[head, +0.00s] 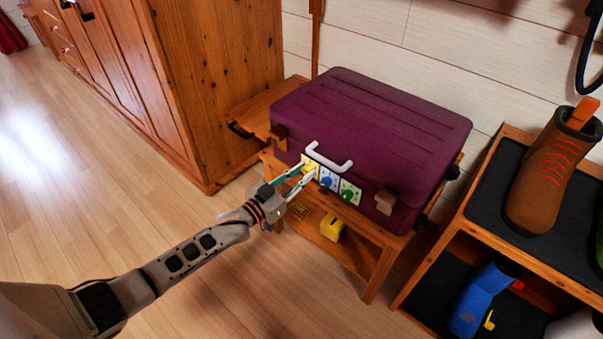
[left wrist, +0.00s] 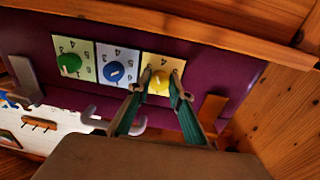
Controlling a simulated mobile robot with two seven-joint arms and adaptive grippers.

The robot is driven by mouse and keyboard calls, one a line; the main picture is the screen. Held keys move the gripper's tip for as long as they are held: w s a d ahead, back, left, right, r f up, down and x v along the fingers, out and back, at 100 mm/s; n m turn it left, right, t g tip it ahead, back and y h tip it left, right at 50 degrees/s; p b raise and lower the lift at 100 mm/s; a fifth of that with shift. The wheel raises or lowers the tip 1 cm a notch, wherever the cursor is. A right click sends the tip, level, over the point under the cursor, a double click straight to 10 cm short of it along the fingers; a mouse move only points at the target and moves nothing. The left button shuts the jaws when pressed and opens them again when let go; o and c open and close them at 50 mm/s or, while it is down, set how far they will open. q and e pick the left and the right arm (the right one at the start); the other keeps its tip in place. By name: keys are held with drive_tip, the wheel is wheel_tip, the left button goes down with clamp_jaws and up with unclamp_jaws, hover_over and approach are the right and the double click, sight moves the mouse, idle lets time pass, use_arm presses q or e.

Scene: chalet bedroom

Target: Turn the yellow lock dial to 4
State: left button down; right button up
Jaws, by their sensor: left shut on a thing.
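The purple suitcase (head: 370,125) lies on a wooden bench with a row of three dials on its front. The yellow lock dial (left wrist: 159,83) sits on a pale yellow plate at one end of the row. My left gripper (head: 309,172) is shut on the yellow dial; in the left wrist view its green fingers (left wrist: 162,80) grip it from both sides. The numbers around it are small and partly covered, and its pointer reading cannot be made out. The blue dial (left wrist: 114,71) and the green dial (left wrist: 69,63) stand beside it, untouched.
A white handle (head: 330,160) juts out close above the dials. A yellow object (head: 332,228) is on the bench's lower shelf. A shoe rack (head: 480,215) stands right, a wooden wardrobe (head: 225,80) left. The floor in front is clear.

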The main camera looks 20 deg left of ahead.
use_arm(q)
drive_tip(key=shift+r+m, duration=0.1)
drive_tip(key=shift+m, duration=2.3)
use_arm(e)
drive_tip(key=shift+d+f, duration=0.1)
drive_tip(key=shift+d, duration=0.1)
use_arm(q)
drive_tip(key=c, duration=1.8)
unclamp_jaws()
use_arm(e)
drive_tip(key=shift+s+f, duration=0.1)
drive_tip(key=shift+s, duration=0.05)
use_arm(q)
drive_tip(key=v, duration=1.2)
drive_tip(key=shift+r, duration=0.1)
